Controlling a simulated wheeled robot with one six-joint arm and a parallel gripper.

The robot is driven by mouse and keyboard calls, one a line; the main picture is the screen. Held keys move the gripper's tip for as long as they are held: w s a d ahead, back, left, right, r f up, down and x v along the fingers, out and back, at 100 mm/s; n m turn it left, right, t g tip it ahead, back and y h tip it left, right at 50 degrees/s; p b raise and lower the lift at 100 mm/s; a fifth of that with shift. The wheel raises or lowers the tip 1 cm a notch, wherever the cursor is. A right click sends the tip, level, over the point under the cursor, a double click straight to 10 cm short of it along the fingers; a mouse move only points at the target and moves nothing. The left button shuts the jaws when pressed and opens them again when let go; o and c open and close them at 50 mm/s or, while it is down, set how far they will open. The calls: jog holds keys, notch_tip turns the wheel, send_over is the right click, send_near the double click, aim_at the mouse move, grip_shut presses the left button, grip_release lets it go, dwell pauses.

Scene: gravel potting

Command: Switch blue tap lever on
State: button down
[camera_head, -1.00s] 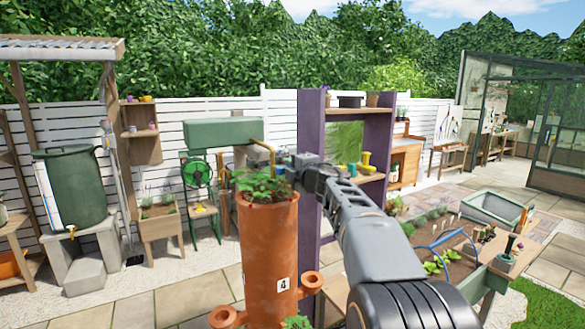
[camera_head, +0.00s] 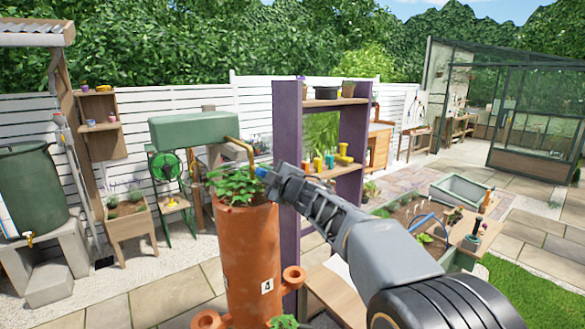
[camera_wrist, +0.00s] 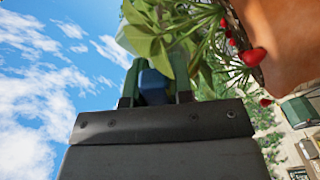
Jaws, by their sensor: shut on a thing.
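My gripper (camera_head: 268,173) is at the right side of the planted terracotta tower, just below and right of the end of a bent brass pipe (camera_head: 246,148). A small bit of the blue tap lever (camera_head: 260,170) shows at the fingertips. In the wrist view the gripper (camera_wrist: 156,84) has its two fingers closed on either side of the blue lever (camera_wrist: 151,86). Leaves partly cover the fingertips there. The tap body and the lever's exact angle are hidden.
The terracotta tower (camera_head: 250,262) with strawberry leaves stands just below my gripper. A green tank (camera_head: 192,133) is behind it. A purple-sided shelf (camera_head: 289,150) stands close on the right. A raised planter (camera_head: 408,215) is further right. A green water barrel (camera_head: 30,190) is at far left.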

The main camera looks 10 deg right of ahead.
jog(key=shift+a+f+m, duration=0.15)
jog(key=shift+f+m, duration=0.1)
jog(key=shift+m, duration=0.25)
jog(key=c, duration=1)
grip_release()
jog(key=shift+s, duration=0.1)
jog(key=b+v, duration=0.1)
jog(key=v, duration=1.2)
jog(key=shift+s, duration=0.35)
jog(key=shift+c, duration=0.4)
